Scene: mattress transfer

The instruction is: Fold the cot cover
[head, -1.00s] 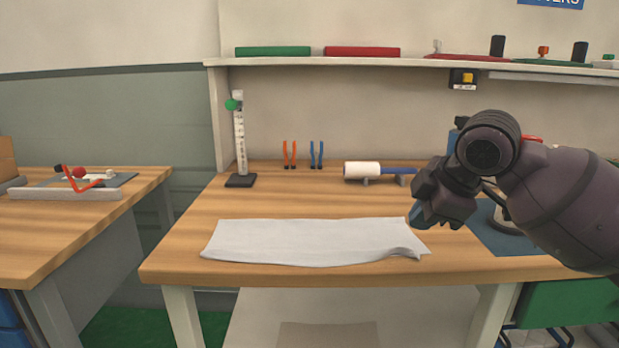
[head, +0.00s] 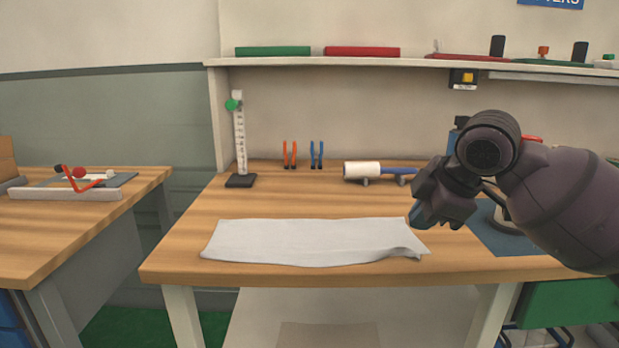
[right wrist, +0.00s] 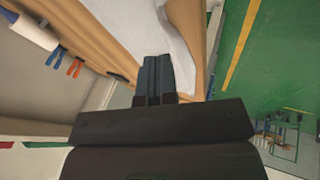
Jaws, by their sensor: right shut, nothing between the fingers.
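The cot cover is a white cloth (head: 310,242) lying as a long, flat strip along the front of the wooden table in the head view. Its right front corner is a little raised and wrinkled. It also shows in the right wrist view (right wrist: 138,30). My right gripper (head: 418,222) is above the cloth's right end, and its fingers (right wrist: 152,62) are shut together with nothing between them. Whether the fingertips touch the cloth cannot be told. My left gripper is not in view.
The wooden table (head: 200,225) has bare room behind the cloth. At its back stand a measuring stand (head: 240,140), orange pliers (head: 290,154), blue pliers (head: 316,154) and a white roller (head: 362,170). A blue mat (head: 495,240) lies right. A second table (head: 60,235) stands left.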

